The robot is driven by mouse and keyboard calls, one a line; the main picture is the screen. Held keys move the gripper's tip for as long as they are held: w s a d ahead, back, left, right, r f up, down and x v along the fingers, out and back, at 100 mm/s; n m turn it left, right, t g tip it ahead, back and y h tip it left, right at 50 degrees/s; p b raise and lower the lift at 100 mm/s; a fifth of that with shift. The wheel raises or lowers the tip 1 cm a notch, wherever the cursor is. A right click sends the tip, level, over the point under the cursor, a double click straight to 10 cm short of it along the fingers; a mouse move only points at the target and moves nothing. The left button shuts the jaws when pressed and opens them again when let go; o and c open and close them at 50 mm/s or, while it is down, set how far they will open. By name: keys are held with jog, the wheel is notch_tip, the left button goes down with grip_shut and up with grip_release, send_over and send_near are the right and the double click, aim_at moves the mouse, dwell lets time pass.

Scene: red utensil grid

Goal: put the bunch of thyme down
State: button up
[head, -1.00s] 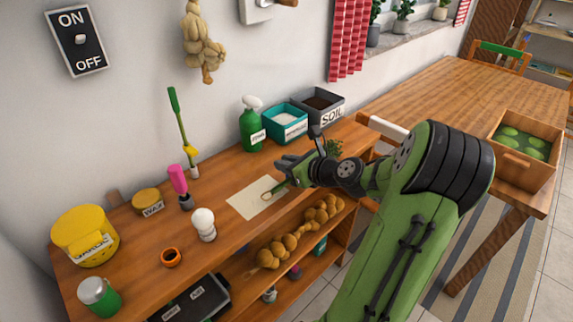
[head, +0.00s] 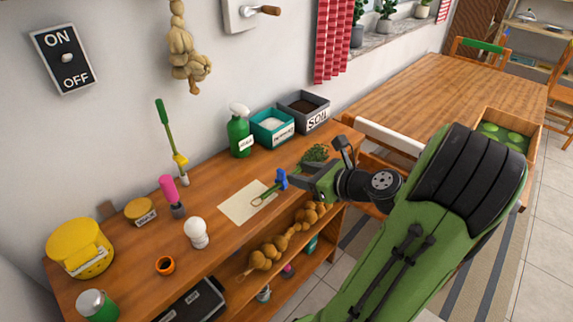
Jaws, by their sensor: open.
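The soil bin (head: 303,112), teal bin (head: 272,128) and spray bottle (head: 239,135) stand behind. A white bulb (head: 197,233) stands to the left.

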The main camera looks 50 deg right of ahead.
jog(key=a+n+g+y, duration=0.2)
jog(key=a+n+g, duration=0.5)
jog(key=a+n, duration=1.15)
jog(key=s+a+r+n+h, duration=0.1)
jog(key=s+a+n, duration=0.3)
jog(key=n, duration=0.4)
jog(key=s+a+r+n+h, duration=0.1)
jog(key=s+a+r+n, duration=0.2)
jog(key=s+n, duration=0.3)
jog(key=shift+s+a+r+n+g, duration=0.2)
jog(key=shift+a+n+g, duration=0.25)
jog(key=shift+n, duration=0.8)
jog(key=shift+w, duration=0.1)
